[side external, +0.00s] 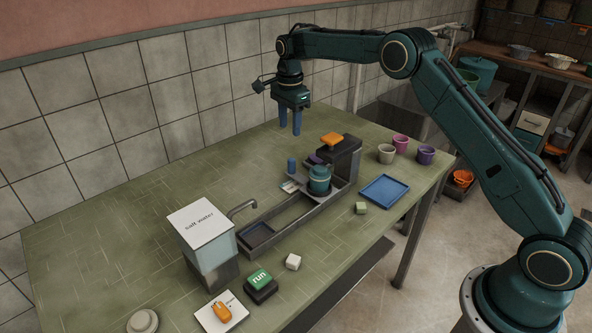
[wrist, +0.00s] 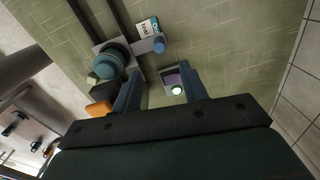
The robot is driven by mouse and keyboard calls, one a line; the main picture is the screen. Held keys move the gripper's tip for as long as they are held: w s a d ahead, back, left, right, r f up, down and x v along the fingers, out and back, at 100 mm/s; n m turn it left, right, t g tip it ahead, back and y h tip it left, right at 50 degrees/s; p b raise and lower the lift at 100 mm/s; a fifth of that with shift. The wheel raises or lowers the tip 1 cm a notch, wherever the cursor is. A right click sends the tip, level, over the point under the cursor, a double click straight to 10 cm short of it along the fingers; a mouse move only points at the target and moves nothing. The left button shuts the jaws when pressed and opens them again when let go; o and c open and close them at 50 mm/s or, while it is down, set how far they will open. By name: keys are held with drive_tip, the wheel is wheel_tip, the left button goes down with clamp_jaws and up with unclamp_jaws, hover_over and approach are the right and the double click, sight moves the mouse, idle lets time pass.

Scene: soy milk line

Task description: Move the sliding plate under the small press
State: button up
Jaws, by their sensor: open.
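The sliding plate (wrist: 101,47) is grey and sits on a dark two-bar rail (side external: 285,213), bearing a round teal pot (side external: 320,179). A blue upright peg (side external: 292,165) stands at the plate's far side; it also shows in the wrist view (wrist: 158,45). The small press (side external: 345,160) is a dark grey block with an orange top (side external: 331,139), at the rail's right end. Its orange part also shows in the wrist view (wrist: 100,108). My gripper (side external: 290,134) is open and empty, above and behind the peg, pointing down. I cannot tell the exact gap between pot and press.
A small card (wrist: 148,27) lies beside the peg. A salt water tank (side external: 207,246), green run button (side external: 259,279), blue tray (side external: 385,191) and several cups (side external: 386,154) stand around.

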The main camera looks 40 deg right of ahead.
sight(292, 159)
drive_tip(key=shift+d+r+m, duration=0.1)
drive_tip(key=shift+d+m, duration=0.2)
wheel_tip(292, 159, down, 14)
drive_tip(key=shift+r, duration=0.1)
idle(0.8)
